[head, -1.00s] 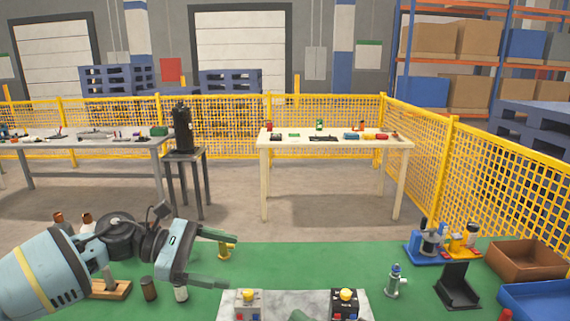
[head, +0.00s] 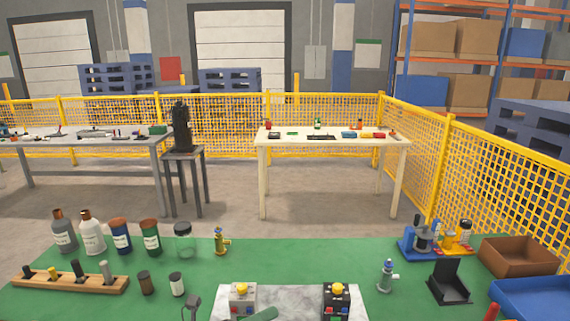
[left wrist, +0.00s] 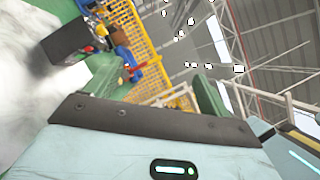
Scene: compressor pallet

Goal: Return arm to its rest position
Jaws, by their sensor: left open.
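My left gripper (head: 264,313) shows only in part at the bottom edge of the head view, as a greenish finger and a dark bracket to its left. The rest of the left arm is below the frame. In the left wrist view the left gripper (left wrist: 155,92) has its pale body across the bottom and its two green fingers apart, with nothing between them. My right gripper is not in view.
The green bench (head: 330,262) holds several bottles at the left, a wooden block with pegs (head: 70,284), a yellow fitting (head: 220,241), a grey plate (head: 290,302) with two button boxes, a black stand (head: 449,284), a brown bin (head: 518,256) and a blue bin (head: 535,299).

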